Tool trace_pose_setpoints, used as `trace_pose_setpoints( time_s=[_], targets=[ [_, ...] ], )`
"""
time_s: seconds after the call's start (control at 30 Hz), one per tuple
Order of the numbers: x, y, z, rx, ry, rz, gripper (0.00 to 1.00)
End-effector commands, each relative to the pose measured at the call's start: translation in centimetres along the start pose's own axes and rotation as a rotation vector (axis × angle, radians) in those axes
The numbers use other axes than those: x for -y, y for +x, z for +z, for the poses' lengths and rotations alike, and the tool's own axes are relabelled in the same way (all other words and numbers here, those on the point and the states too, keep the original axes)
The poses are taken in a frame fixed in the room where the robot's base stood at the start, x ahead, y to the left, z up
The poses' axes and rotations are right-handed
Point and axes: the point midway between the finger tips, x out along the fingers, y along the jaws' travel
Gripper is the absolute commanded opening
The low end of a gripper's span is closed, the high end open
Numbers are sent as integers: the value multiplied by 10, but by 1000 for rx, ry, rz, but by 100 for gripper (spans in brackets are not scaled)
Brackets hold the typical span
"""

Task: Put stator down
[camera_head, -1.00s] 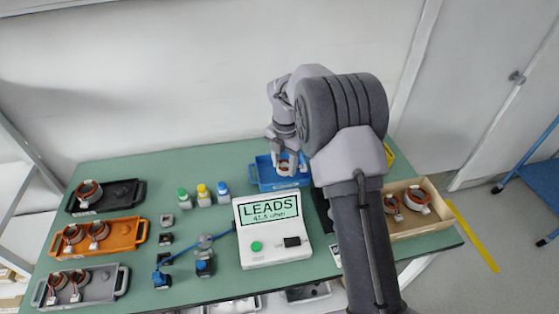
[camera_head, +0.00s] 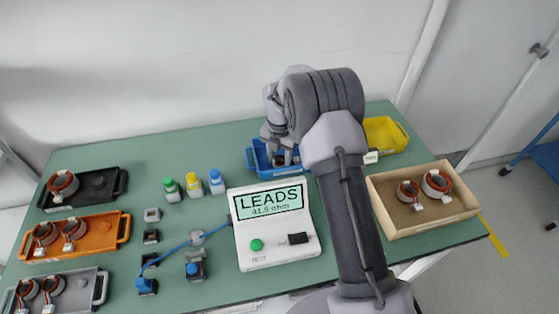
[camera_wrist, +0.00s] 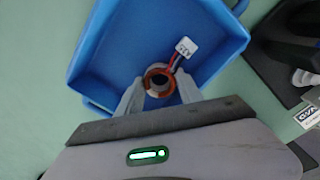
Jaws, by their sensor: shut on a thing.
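My gripper (camera_wrist: 160,92) is shut on a stator (camera_wrist: 158,70), a ring with copper-coloured windings, red and dark leads and a white tag. The stator is between the two fingertips, over the floor of a blue tray (camera_wrist: 110,60). I cannot tell whether it touches the tray floor. In the head view the blue tray (camera_head: 250,158) stands at the back of the green table, and my arm partly covers it. The stator (camera_head: 279,160) shows there only in small part below my gripper (camera_head: 280,150).
A tester (camera_head: 272,225) reading LEADS stands in front of the blue tray. A yellow tray (camera_head: 385,135) and a wooden box (camera_head: 425,222) with stators are on the right. Black (camera_head: 83,200), orange (camera_head: 102,236) and grey (camera_head: 75,300) trays are on the left, with bottles (camera_head: 193,185) between.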

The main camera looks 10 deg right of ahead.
Motion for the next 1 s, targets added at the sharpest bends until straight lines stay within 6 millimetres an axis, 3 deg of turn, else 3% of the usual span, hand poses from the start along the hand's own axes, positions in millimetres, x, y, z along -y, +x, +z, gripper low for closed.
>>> trace_pose_setpoints(
  time_s=[0.2,0.23,0.3,0.57,0.63,1.0],
  targets=[
    [0,2,0,0,0,0,0],
    [0,2,0,0,0,0,49],
    [0,1,0,0,0,0,63],
    [0,0,0,0,0,0,65],
    [0,-8,0,1,0,0,65],
    [0,-106,0,2,0,1,65]
  ],
)
